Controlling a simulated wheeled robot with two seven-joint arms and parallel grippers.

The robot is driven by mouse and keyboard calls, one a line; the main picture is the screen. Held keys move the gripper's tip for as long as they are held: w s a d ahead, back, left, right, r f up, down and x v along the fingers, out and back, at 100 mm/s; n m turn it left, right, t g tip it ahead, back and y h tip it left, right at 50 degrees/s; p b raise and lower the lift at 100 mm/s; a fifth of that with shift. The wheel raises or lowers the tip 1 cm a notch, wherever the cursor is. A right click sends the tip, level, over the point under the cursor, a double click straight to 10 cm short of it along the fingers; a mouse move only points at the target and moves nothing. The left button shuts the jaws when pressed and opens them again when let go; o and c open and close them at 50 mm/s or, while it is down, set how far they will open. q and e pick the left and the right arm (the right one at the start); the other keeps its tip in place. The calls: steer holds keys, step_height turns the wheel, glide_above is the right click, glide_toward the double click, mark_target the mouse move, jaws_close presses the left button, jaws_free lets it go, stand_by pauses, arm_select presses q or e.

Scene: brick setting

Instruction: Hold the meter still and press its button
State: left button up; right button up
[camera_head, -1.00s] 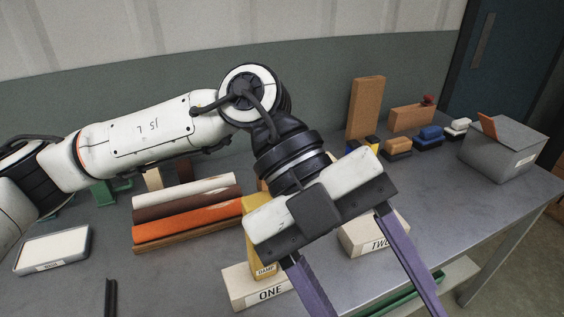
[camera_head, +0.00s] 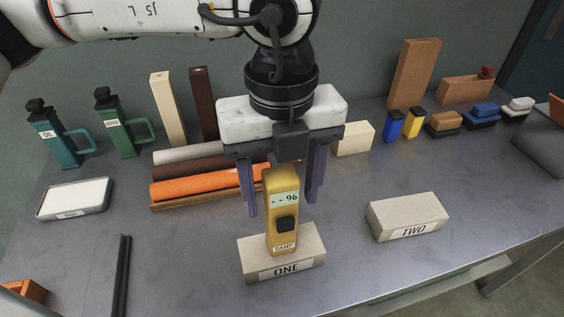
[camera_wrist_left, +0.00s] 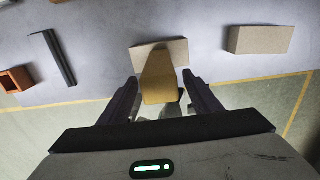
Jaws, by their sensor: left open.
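The mustard-yellow meter (camera_head: 284,205) stands upright on the pale block marked ONE (camera_head: 286,268). Its display reads "- - %", a dark square button sits below it, and a DAMP label is near its foot. My left gripper (camera_head: 282,208) is open and points down, with one purple finger on each side of the meter's upper part and a gap showing on both sides. In the left wrist view the meter (camera_wrist_left: 159,78) lies between the two fingers (camera_wrist_left: 162,90), with the block (camera_wrist_left: 178,50) beyond it. My right gripper is not in view.
A block marked TWO (camera_head: 408,216) lies to the right. Coloured rolls (camera_head: 200,186) lie close behind the gripper. Green bottles (camera_head: 122,125), a white-topped tray (camera_head: 62,198) and a black bar (camera_head: 121,275) are to the left. Bare tabletop lies between the blocks.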

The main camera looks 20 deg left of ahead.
mark_target(282, 207)
arm_select(q)
steer(key=shift+f, duration=1.7)
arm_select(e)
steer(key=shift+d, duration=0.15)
arm_select(q)
steer(key=c, duration=1.3)
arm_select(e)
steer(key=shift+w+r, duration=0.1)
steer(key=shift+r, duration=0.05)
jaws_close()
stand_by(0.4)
